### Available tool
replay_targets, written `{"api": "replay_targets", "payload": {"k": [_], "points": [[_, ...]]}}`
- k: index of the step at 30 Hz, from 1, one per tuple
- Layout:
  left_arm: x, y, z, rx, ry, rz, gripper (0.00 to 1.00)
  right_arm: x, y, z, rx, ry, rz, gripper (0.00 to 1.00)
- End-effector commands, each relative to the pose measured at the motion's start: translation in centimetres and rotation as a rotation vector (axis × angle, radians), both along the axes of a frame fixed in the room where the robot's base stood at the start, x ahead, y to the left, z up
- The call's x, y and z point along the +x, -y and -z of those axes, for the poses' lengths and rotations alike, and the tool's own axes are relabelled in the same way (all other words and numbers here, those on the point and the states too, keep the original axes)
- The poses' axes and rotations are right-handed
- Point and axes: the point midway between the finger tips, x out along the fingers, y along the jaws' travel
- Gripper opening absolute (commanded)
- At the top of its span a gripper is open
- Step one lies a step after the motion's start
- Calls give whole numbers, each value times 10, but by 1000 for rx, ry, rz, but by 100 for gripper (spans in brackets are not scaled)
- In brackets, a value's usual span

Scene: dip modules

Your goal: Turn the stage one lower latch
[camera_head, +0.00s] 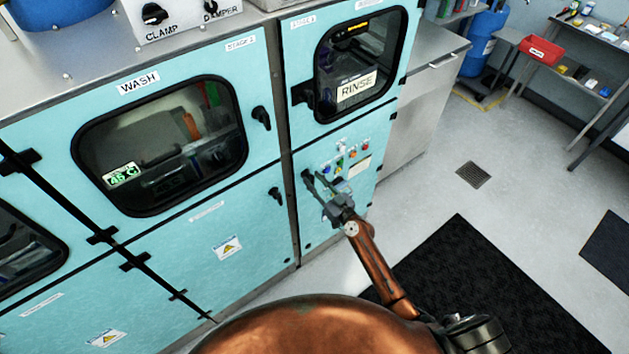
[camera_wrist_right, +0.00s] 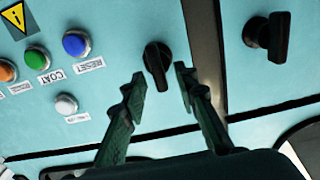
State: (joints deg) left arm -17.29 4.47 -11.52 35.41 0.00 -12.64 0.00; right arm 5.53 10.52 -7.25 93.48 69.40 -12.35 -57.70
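The stage one lower latch is a black knob (camera_wrist_right: 157,62) on the teal panel beside the buttons in the right wrist view. Its long handle points roughly up and down in that picture. My right gripper (camera_wrist_right: 160,80) is open, with one finger to each side of the latch near the tips. I cannot tell whether either finger touches it. In the head view my right gripper (camera_head: 314,184) is at the left edge of the panel below the rinse door, and the latch is hard to tell from the fingertips. My left gripper is not in view.
A second black latch (camera_wrist_right: 268,35) sits across the dark gap on the neighbouring panel; in the head view it is the stage two lower latch (camera_head: 274,193). A blue button (camera_wrist_right: 76,44), a green button (camera_wrist_right: 37,58) and others are close by. The rinse window (camera_head: 358,62) is above.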

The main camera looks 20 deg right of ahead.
Motion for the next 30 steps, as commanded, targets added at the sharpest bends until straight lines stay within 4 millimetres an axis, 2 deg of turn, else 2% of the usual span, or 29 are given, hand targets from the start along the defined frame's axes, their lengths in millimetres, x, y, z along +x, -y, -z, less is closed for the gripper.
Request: {"api": "replay_targets", "payload": {"k": [8,19,30], "points": [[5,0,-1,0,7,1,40,1,0,0,0,0,0,26],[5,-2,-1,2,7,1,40,1,0,0,0,0,0,1],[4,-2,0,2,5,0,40,1,0,0,6,-2,0,0]]}}
